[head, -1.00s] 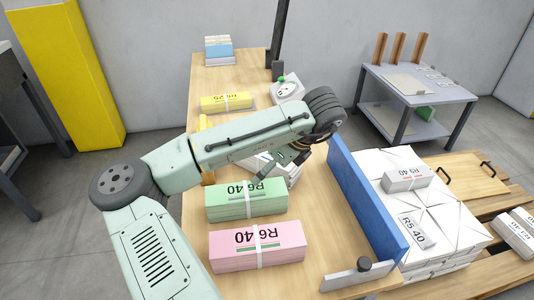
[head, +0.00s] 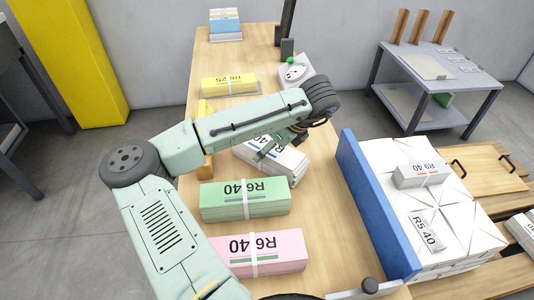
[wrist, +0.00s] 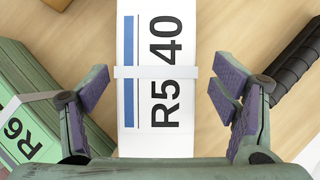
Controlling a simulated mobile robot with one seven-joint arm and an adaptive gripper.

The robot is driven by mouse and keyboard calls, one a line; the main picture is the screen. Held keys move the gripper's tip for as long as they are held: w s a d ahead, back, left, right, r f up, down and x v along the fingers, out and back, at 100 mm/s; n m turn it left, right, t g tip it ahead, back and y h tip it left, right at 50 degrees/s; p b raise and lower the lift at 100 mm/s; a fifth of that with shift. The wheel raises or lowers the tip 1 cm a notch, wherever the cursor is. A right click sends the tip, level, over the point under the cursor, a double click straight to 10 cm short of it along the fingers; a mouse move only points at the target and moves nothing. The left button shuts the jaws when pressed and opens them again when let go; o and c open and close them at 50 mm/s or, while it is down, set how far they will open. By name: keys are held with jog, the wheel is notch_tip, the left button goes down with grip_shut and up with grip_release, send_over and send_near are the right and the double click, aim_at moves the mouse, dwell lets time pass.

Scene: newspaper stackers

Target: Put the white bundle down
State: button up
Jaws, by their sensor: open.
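The white bundle (head: 275,160) lies on the wooden table, behind the green bundle. In the wrist view the white bundle (wrist: 155,120) shows "R5 40", a blue stripe and a white band. My gripper (wrist: 162,92) is open, with one finger on each side of the bundle and a visible gap to both sides. In the head view my gripper (head: 281,145) is over the bundle, and my wrist hides part of its far side. How high the fingers are above the table is hard to tell.
A green bundle (head: 245,200) and a pink bundle (head: 258,252) lie in front. A yellow bundle (head: 228,84) lies farther back. A blue board (head: 375,205) edges the table's right side, beside a white stack (head: 440,215) on a pallet. Bare wood lies right of the white bundle.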

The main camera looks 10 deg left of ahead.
jog(key=x, duration=0.3)
jog(key=shift+a+f+p, duration=0.25)
jog(key=shift+a+p, duration=0.05)
jog(key=shift+a, duration=0.1)
jog(key=shift+w+a+f, duration=0.1)
jog(key=shift+a+f, duration=0.05)
jog(key=shift+f, duration=0.3)
jog(key=shift+c, duration=0.5)
grip_shut()
